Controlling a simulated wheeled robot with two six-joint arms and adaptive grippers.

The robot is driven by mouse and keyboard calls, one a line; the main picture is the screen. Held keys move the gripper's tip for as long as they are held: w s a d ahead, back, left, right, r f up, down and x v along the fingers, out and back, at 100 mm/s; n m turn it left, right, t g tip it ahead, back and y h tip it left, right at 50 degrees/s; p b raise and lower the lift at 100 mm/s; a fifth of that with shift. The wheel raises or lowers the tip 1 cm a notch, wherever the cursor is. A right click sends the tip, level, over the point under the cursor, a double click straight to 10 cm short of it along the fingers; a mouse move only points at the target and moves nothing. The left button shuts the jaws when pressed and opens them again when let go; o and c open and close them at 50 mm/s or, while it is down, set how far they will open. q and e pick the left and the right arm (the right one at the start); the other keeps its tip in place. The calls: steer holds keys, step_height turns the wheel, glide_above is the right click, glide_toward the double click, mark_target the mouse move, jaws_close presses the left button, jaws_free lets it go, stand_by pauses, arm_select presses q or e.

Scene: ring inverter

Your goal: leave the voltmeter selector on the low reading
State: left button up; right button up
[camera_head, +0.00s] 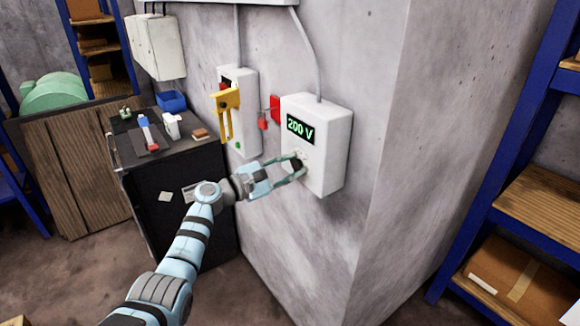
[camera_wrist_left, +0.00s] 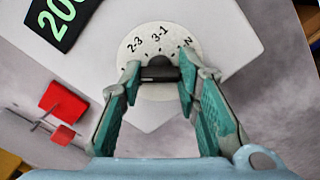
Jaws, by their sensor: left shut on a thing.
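The voltmeter (camera_head: 324,165) is a white box on the grey wall, and its green display (camera_head: 300,129) reads 200 V. Below the display is the selector, a black knob (camera_wrist_left: 160,73) on a round white dial (camera_wrist_left: 133,46). The dial marks 2-3, 3-1 and a partly hidden one ending in N show in the left wrist view. My left gripper (camera_head: 298,169) is shut on the knob, with one finger on each side of it. The fingers also show in the left wrist view (camera_wrist_left: 160,84). The fingers hide part of the dial. My right gripper is not in view.
Left of the voltmeter is a white switch box (camera_head: 240,125) with a yellow handle (camera_head: 226,101). A red padlock (camera_head: 262,123) and a red plate (camera_head: 275,108) are between them. A black cabinet (camera_head: 170,185) stands left. Blue shelving (camera_head: 500,170) is at right.

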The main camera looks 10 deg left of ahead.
arm_select(q)
steer(key=shift+f, duration=0.1)
steer(key=o, duration=1.2)
steer(key=shift+c, duration=0.2)
steer(key=v, duration=1.2)
